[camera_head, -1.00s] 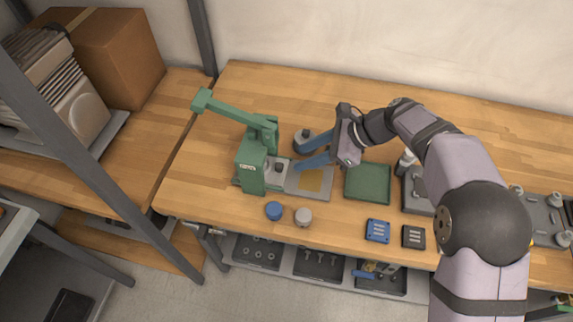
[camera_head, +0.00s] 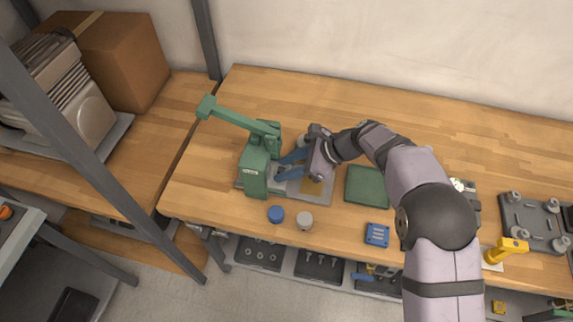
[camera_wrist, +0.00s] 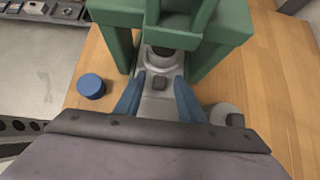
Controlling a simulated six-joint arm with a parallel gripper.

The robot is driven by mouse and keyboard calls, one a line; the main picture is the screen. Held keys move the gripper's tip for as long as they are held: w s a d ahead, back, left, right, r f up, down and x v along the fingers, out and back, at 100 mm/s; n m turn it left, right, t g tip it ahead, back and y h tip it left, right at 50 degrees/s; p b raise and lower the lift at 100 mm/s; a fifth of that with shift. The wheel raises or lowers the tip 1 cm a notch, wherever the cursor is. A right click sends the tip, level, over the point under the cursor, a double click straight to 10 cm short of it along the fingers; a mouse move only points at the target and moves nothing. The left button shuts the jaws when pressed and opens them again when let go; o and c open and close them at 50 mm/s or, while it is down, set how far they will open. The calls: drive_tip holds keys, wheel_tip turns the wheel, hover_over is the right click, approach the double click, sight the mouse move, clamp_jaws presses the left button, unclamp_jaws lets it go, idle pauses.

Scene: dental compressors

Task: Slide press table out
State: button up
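The green press (camera_head: 257,165) stands on the left part of the bench, its long lever arm reaching up and left. A round grey piece sits deeper under the press in the wrist view. My gripper (camera_head: 281,168) is low in front of the press, pointing into it. I see no clear contact with the knob.
A grey plate with a tan patch (camera_head: 313,187) lies under my wrist. A green tray (camera_head: 367,185) is to its right. A blue cap (camera_head: 276,214) and a grey cap (camera_head: 305,221) stand near the front edge. The bench's back is clear.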

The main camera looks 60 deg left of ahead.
clamp_jaws()
drive_tip(key=w+d, duration=0.8)
unclamp_jaws()
drive_tip(key=shift+w+d, duration=0.1)
drive_tip(key=b+v, duration=0.2)
drive_tip(key=v, duration=0.5)
idle(0.3)
